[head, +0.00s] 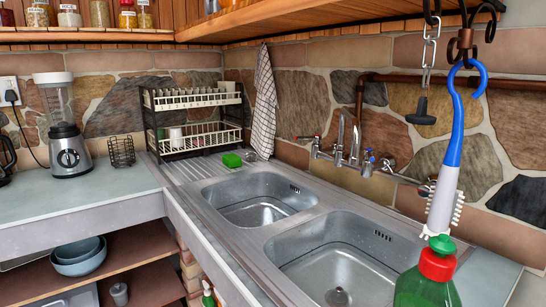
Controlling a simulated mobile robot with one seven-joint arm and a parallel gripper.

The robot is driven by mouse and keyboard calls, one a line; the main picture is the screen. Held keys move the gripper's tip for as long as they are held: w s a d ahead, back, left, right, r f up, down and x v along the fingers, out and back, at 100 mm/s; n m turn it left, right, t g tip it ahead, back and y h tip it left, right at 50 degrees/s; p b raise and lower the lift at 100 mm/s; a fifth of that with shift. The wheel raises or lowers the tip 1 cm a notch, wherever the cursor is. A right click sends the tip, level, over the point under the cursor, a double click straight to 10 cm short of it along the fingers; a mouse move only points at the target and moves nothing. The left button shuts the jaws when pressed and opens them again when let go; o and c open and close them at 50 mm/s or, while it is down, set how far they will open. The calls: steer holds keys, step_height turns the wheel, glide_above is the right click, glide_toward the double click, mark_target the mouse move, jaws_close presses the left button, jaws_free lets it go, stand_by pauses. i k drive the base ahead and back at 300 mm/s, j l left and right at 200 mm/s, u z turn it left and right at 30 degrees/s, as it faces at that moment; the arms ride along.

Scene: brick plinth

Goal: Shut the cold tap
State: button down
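The mixer tap (340,138) stands at the wall behind the two sink basins. It is chrome with tall spouts. The cold tap, a handle with a blue mark (371,155), is at its right side. A handle with a red mark (317,139) is at its left side. The blue-marked handle is small in the picture, and I cannot tell how far it is turned. I cannot make out any running water. My gripper is not in view.
A blue and white brush (448,150) hangs at the right, close to the camera. A green bottle with a red cap (437,262) stands below it. A dish rack (195,118) and green sponge (232,160) are left. Both basins (335,262) look empty.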

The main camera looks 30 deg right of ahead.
mark_target(369, 152)
steer(key=z, duration=0.45)
steer(key=k+z, duration=0.15)
steer(key=z, duration=0.7)
steer(key=i+j+z, duration=0.1)
steer(key=j+z, duration=0.25)
steer(key=j, duration=0.75)
steer(key=j+z, duration=0.4)
steer(key=j, duration=0.65)
steer(key=i+l, duration=0.1)
steer(key=l, duration=0.35)
steer(key=i+l, duration=0.1)
steer(key=l, duration=0.35)
steer(key=i+l, duration=0.1)
steer(key=l, duration=0.35)
